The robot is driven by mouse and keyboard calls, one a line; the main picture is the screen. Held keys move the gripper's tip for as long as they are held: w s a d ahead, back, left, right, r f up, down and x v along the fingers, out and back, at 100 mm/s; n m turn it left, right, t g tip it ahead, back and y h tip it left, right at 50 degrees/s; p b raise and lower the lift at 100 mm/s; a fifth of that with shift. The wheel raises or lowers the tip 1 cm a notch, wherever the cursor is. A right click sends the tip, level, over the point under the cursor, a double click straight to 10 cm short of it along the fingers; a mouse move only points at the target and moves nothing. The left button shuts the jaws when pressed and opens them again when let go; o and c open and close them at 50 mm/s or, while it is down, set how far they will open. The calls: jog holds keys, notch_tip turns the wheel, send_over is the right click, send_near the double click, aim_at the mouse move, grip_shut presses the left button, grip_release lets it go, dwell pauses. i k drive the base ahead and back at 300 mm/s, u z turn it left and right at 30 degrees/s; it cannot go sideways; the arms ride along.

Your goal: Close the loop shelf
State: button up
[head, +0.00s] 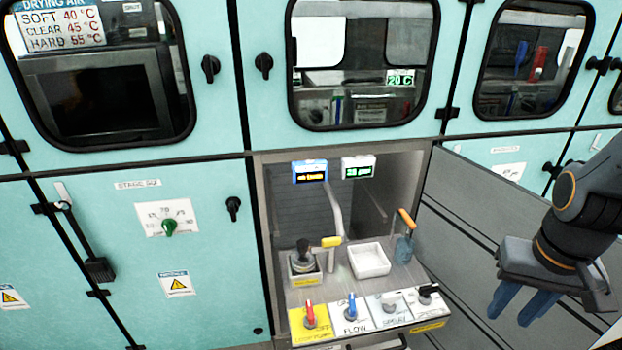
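The loop shelf (337,290) sticks out of an open bay in the teal cabinet, low in the middle of the head view. It carries a white tray (369,261), a small dark-knobbed device (304,262) and an orange-handled tool (405,238). Its front has a row of labelled valves, including a red lever (310,314) and a blue lever (351,306). A dark handle shows partly at its lower front edge. My gripper (512,318) is at the lower right, apart from the shelf. Its blue fingers point down with a gap between them, and nothing shows in it.
A grey panel (480,215), seemingly an open door, stands between the bay and my arm. Two small displays (310,172) (358,167) hang at the bay's top. Closed teal doors (130,260) with dark knobs flank the bay.

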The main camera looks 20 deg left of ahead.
aim_at(367, 270)
jog(key=z, duration=1.1)
jog(key=k, duration=0.8)
jog(key=u, duration=0.9)
jog(key=i, duration=0.5)
jog(key=u, duration=0.05)
